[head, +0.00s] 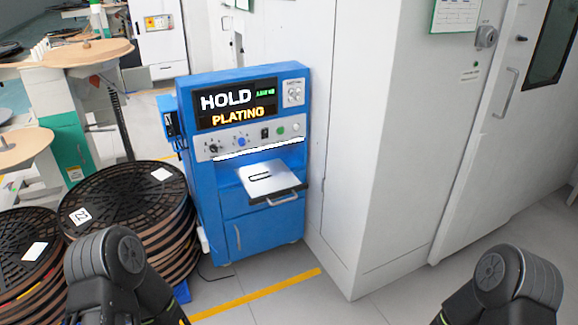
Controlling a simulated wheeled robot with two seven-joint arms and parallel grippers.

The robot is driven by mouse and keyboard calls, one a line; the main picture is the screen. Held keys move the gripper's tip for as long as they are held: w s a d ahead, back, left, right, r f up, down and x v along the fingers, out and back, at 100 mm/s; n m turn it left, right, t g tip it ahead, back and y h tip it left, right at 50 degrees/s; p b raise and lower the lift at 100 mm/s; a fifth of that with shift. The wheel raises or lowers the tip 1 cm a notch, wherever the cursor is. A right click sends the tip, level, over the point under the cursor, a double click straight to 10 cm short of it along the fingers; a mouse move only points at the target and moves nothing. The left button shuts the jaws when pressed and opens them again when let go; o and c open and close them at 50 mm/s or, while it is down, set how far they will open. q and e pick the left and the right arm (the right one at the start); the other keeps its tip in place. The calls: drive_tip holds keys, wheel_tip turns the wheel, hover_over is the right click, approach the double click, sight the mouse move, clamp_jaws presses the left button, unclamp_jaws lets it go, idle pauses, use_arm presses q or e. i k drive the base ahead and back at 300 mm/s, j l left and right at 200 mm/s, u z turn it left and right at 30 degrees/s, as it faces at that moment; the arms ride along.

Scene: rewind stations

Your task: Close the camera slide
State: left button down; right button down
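The camera slide (267,178) is a pale flat tray with a dark front edge and a handle (283,199). It sticks out of the lit bay of a blue cabinet (212,206), so it stands open. A dark slot-like mark shows on its top. The cabinet's screen (237,103) reads HOLD and PLATING. Only dark links of my two arms show at the lower left and lower right, well short of the slide. Neither gripper is in view.
Stacks of black reels (130,196) stand left of the cabinet, close to it. A white wall block (372,150) rises directly to its right. A yellow floor line (257,294) crosses the grey floor in front. The floor before the cabinet is clear.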

sight(263, 182)
drive_tip(key=i+j+z, duration=0.1)
drive_tip(key=i+z, duration=0.2)
drive_tip(key=i+j+z, duration=0.25)
drive_tip(key=i, duration=0.3)
drive_tip(key=i+j+z, duration=0.3)
drive_tip(key=i, duration=0.1)
